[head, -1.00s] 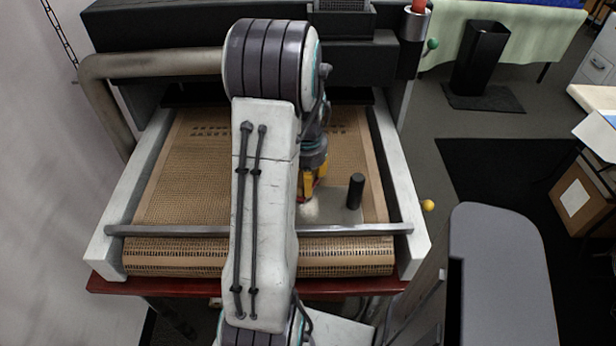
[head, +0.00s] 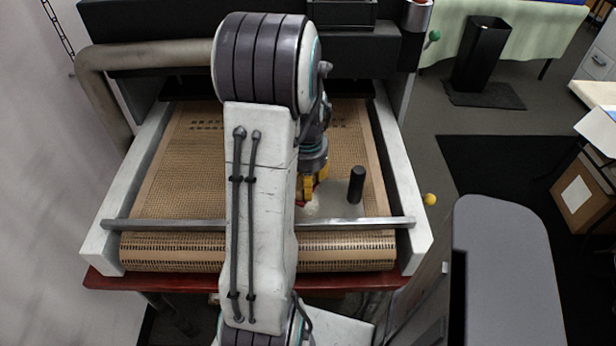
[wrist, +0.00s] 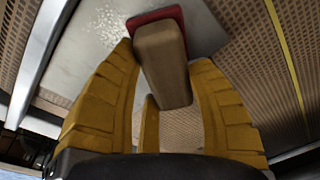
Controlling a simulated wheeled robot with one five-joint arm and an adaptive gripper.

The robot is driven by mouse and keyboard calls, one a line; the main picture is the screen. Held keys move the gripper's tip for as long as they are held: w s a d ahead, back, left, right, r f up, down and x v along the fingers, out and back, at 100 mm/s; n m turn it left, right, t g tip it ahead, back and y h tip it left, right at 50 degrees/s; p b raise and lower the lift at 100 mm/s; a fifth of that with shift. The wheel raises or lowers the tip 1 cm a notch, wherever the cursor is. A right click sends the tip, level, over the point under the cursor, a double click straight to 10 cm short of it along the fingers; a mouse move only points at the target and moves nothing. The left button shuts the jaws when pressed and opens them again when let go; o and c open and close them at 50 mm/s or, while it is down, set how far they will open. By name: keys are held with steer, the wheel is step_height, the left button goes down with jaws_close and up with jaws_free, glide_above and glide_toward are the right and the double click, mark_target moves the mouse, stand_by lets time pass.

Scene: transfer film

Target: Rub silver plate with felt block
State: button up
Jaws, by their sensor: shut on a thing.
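My gripper (head: 309,189) is yellow-fingered and low over the belt, partly hidden behind my arm in the head view. In the wrist view its fingers are closed around the felt block (wrist: 163,62), a wooden block with a red felt face. The silver plate (head: 338,198) lies on the mesh belt with a black upright post at its right side. It also shows in the wrist view (wrist: 72,62), with whitish specks. The red felt end is over the plate; I cannot tell for sure whether it touches.
The brown mesh belt (head: 175,180) runs between pale side rails. A metal bar (head: 165,225) crosses its front, close to the gripper. The black post (head: 356,185) stands just right of the gripper. A dark machine housing (head: 150,55) is behind.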

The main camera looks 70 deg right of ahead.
mark_target(309, 215)
steer(key=shift+s+a+f+b, duration=0.1)
steer(key=shift+s+a+b, duration=0.15)
steer(key=shift+a, duration=0.4)
steer(key=shift+s+a+b, duration=0.2)
steer(key=shift+a+b, duration=0.05)
steer(key=shift+a, duration=0.45)
steer(key=shift+s+a+f+b, duration=0.1)
steer(key=shift+s+a+b, duration=0.15)
steer(key=shift+a, duration=0.4)
